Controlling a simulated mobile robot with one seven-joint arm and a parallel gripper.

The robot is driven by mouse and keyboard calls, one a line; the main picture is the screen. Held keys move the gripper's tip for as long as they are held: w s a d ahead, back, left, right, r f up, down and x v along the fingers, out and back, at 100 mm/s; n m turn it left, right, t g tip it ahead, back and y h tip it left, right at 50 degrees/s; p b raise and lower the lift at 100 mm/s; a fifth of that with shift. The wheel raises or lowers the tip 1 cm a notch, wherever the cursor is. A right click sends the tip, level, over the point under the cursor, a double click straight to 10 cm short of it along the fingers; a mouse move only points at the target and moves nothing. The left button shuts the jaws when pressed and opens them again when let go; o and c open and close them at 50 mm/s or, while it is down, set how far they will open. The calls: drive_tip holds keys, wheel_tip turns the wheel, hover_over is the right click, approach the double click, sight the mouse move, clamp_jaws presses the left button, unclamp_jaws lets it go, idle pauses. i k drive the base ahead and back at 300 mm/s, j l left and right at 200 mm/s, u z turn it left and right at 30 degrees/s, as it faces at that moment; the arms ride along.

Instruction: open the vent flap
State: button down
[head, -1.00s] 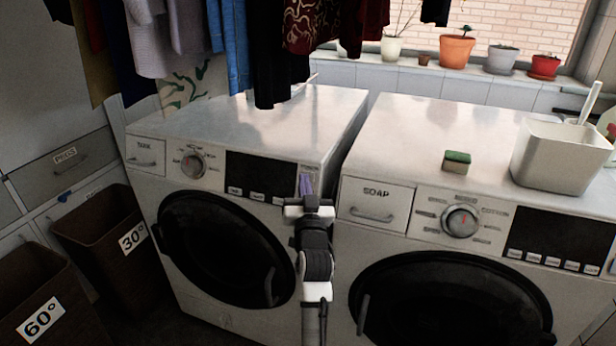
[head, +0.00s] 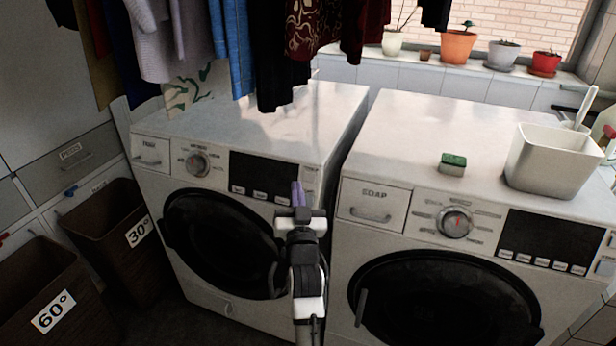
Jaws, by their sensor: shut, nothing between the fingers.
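No part is clearly recognisable as the vent flap. A small panel with a light handle-like mark (head: 228,308) shows low on the front of the left washing machine (head: 330,105), but I cannot tell whether it is the flap. My gripper (head: 298,187) is in front of that machine's right side, near the right end of its dark display. Its purple fingers are shut, empty and point up and away. My arm and wrist hide part of the machine's front and the lower gap between the two machines.
The right washing machine (head: 400,125) carries a green sponge (head: 453,164) and a white tub (head: 553,160). Two brown baskets, marked 30° (head: 105,235) and 60° (head: 60,295), stand left. Clothes (head: 235,45) hang above the left machine. Potted plants (head: 458,47) line the window sill.

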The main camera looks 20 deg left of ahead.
sight(208, 303)
drive_tip(key=u, duration=1.35)
drive_tip(key=i+l+u, duration=0.1)
drive_tip(key=i+u, duration=0.2)
drive_tip(key=i, duration=0.6)
